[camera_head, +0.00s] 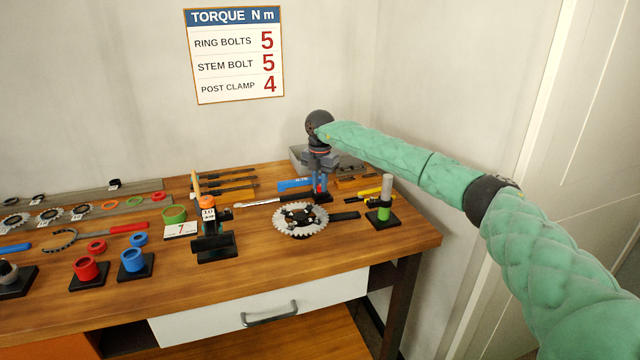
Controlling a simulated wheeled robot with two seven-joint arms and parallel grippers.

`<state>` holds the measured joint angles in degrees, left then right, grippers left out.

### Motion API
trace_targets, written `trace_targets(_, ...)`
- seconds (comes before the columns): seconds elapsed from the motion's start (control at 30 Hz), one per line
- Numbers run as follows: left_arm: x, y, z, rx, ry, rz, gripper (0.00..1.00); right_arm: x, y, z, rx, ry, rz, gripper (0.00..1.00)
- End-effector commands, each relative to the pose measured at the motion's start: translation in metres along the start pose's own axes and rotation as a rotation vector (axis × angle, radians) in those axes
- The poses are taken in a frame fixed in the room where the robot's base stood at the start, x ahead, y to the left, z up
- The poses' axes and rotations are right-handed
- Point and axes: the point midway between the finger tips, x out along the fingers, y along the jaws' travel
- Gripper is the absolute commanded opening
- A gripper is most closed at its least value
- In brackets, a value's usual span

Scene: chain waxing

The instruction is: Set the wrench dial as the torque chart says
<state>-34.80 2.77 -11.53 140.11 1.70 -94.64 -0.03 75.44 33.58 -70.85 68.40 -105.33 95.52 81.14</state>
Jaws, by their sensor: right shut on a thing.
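The torque chart (234,55) hangs on the wall and reads ring bolts 5, stem bolt 5, post clamp 4. A black stand (214,246) at the middle of the bench holds an upright piece with an orange top and a white face (208,213) that seems to read 10; I cannot tell for certain that this is the wrench dial. My right gripper (320,187) points down at the back of the bench, right of that stand and apart from it. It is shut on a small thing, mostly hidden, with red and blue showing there. My left gripper is out of view.
A toothed chainring (300,219) lies in front of my right gripper. A green-and-grey upright piece (384,200) stands to its right. A card marked 7 (181,230), a red cup (86,269) and a blue cup (134,259) are at left. The bench's front right is clear.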

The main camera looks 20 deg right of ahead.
Motion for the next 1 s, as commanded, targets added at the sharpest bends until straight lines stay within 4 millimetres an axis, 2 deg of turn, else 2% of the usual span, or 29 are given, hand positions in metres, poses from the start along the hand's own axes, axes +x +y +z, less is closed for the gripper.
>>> trace_targets(0.03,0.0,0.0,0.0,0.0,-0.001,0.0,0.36,0.0,0.0,0.0,0.0,0.0,0.001,0.0)
trace_targets(0.07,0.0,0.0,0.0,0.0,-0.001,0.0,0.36,0.0,0.0,0.0,-0.001,0.0,0.001,0.23)
trace_targets(0.13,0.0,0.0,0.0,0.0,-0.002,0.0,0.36,0.0,0.0,0.0,-0.001,0.0,0.001,0.37)
trace_targets(0.17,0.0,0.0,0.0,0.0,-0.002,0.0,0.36,0.0,0.0,0.0,-0.001,0.0,0.001,0.4)
trace_targets(0.53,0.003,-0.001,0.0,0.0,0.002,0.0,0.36,-0.006,0.0,0.0,-0.001,-0.001,0.001,0.4)
trace_targets(0.87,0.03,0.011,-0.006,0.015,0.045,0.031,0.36,-0.052,0.0,0.0,-0.001,-0.001,0.001,0.4)
trace_targets(1.0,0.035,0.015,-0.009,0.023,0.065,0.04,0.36,-0.068,0.001,0.0,-0.001,0.0,0.001,0.4)
